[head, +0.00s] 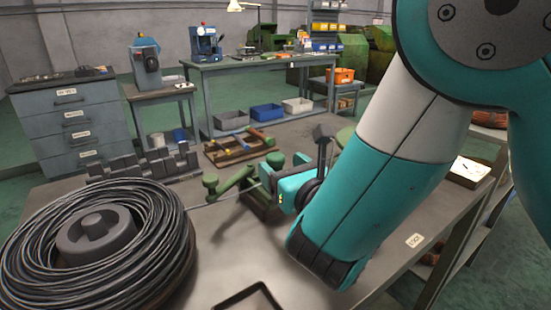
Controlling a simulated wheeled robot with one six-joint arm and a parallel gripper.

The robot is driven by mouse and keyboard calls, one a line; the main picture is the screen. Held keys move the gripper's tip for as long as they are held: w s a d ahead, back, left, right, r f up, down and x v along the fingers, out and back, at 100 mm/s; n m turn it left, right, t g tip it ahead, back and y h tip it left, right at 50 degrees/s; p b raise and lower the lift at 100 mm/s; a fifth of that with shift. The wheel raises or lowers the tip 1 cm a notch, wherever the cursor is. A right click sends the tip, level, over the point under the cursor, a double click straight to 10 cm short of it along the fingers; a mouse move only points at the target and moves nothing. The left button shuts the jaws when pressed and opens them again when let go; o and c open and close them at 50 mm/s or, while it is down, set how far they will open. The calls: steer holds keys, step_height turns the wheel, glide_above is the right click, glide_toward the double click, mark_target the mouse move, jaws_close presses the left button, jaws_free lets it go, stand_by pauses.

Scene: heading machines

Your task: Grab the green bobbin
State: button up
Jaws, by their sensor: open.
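Several green parts stand on the grey metal workbench (235,262), just left of and beyond my gripper. One is a small green spool-shaped piece (210,182) with a rounded top. It stands beside a green frame (240,184), and I cannot tell surely whether it is the bobbin or part of the frame. My gripper (268,180) is low over the bench, pointing left towards the green frame. It is open, with no object seen in it; its fingers are small and partly unclear.
A large coil of dark wire (150,245) fills the bench's left front. Dark grey blocks (145,163) and a wooden tray of tools (240,147) lie farther back. A black open frame (250,297) lies at the near edge. The bench's middle front is clear.

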mark_target(271, 153)
steer(key=p+x, duration=0.2)
steer(key=r+p+x, duration=0.1)
steer(key=p+x, duration=0.1)
steer(key=p, duration=0.1)
steer(key=shift+w, duration=0.45)
steer(key=shift+w+a+f, duration=0.25)
steer(key=shift+w, duration=0.05)
steer(key=c, duration=1)
steer(key=shift+c, duration=0.3)
steer(key=shift+r, duration=0.15)
